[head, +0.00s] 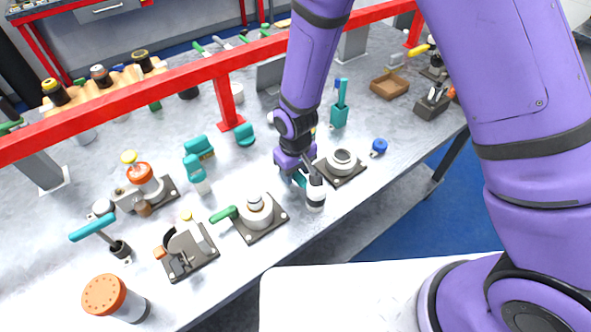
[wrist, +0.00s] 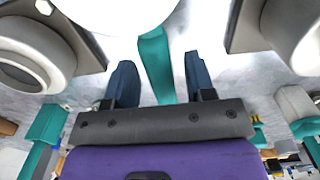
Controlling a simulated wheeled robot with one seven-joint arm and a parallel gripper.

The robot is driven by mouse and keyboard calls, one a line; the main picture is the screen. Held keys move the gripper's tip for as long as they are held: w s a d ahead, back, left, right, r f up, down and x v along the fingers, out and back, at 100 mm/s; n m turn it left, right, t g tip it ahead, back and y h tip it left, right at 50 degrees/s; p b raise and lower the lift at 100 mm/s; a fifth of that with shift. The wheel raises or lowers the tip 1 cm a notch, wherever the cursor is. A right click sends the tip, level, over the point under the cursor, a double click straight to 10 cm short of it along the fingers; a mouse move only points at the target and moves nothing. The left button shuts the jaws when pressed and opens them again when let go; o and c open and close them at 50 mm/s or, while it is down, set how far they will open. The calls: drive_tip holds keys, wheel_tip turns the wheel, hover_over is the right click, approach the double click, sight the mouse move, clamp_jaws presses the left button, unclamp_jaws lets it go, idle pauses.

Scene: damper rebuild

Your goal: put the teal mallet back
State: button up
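The teal mallet has a teal handle (wrist: 155,60) and a large white head (wrist: 115,12) in the wrist view. In the head view its white, dark-banded head (head: 316,197) shows near the table's front edge, between two dark-based fixtures. My gripper (wrist: 160,82) is open, with one blue finger on each side of the handle and a visible gap on both sides. In the head view my gripper (head: 298,172) is directly over the handle, which it mostly hides. Whether the mallet touches the tabletop is hard to tell.
A ring fixture (head: 342,164) stands close on the right and a fixture with a green handle (head: 257,212) on the left. A teal holder (head: 339,115) stands behind. A red rail (head: 228,100) crosses the table (head: 300,245). A teal-handled tool (head: 93,227) is at left.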

drive_tip(key=shift+r, duration=0.1)
wheel_tip(320, 180, up, 12)
idle(0.7)
drive_tip(key=s+d+r+m+t, duration=0.2)
drive_tip(key=d+r+m, duration=0.1)
drive_tip(key=d+r, duration=1.4)
drive_tip(key=s+d+r+m+t, duration=0.1)
drive_tip(key=s+d+r+m, duration=0.1)
drive_tip(key=s+d+r, duration=0.3)
drive_tip(key=s+d+r+m+t, duration=0.1)
drive_tip(key=s+d+r+t, duration=0.1)
drive_tip(key=s+d+r, duration=0.4)
drive_tip(key=s+r, duration=0.1)
drive_tip(key=s, duration=0.3)
drive_tip(key=shift+s+m, duration=0.2)
drive_tip(key=shift+m, duration=0.2)
